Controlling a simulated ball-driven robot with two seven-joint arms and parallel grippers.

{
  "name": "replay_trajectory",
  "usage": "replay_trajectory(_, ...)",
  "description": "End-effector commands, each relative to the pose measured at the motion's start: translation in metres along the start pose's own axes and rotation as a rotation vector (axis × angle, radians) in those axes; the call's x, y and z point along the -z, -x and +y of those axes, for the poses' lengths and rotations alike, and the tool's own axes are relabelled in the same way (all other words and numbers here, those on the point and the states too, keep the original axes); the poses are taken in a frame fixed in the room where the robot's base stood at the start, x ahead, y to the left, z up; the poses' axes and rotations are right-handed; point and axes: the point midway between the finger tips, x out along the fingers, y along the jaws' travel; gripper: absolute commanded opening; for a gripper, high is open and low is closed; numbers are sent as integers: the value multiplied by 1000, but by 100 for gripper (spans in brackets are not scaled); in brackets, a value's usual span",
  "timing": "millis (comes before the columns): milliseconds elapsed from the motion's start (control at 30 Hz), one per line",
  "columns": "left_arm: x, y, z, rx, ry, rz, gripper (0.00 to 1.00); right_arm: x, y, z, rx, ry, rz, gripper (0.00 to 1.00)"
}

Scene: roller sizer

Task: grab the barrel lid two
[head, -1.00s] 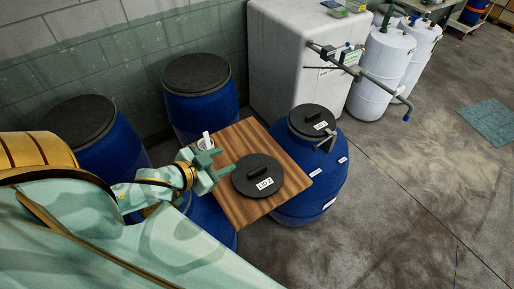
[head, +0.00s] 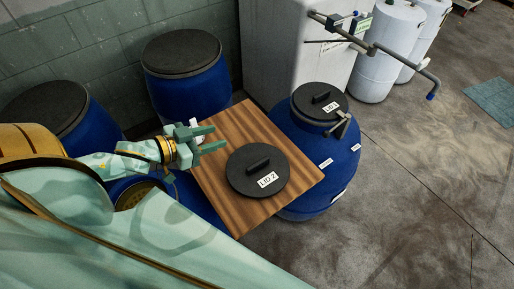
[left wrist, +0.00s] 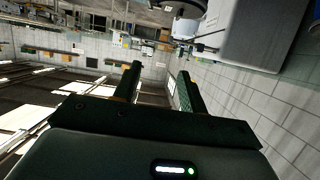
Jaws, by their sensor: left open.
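Lid two, a round black lid (head: 257,171) with a raised bar handle and a white "LID 2" label, lies flat on a square wooden board (head: 215,188) in the head view. My left gripper (head: 219,139) is open and empty, above the board's upper left part, up and left of the lid and apart from it. Its two fingers point right. In the left wrist view the open fingers (left wrist: 158,82) have nothing between them, and lid two does not show. My right gripper is not in view.
Lid one (head: 320,101) sits on a blue barrel (head: 341,160) right of the board, with a metal clamp-like piece (head: 341,124) at its edge. Blue barrels with dark tops (head: 183,85) stand behind. A small white object (head: 195,124) is by the gripper.

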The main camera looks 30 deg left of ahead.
Motion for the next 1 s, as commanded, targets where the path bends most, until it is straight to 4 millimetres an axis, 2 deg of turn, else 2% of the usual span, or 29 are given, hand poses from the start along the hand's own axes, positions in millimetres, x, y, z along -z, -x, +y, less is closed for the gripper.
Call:
replay_trajectory(33, -28, -10, 1, 0, 1, -3, 42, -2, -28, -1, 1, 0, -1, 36)
replay_trajectory(167, -79, -28, 2, -2, 5, -13, 42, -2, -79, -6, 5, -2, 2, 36)
replay_trajectory(300, -143, -51, 3, -5, 12, -32, 42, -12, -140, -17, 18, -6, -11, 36)
replay_trajectory(400, -175, -62, 4, -6, 17, -44, 42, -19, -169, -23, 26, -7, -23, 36)
replay_trajectory(500, -193, -69, 4, -8, 19, -51, 42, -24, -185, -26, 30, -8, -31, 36)
replay_trajectory(667, -202, -79, 4, -9, 20, -53, 42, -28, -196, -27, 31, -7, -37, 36)
replay_trajectory(767, -202, -96, 4, -9, 20, -51, 42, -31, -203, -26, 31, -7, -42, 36)
replay_trajectory(1000, -205, -150, 4, -8, 19, -51, 42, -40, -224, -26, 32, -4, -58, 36)
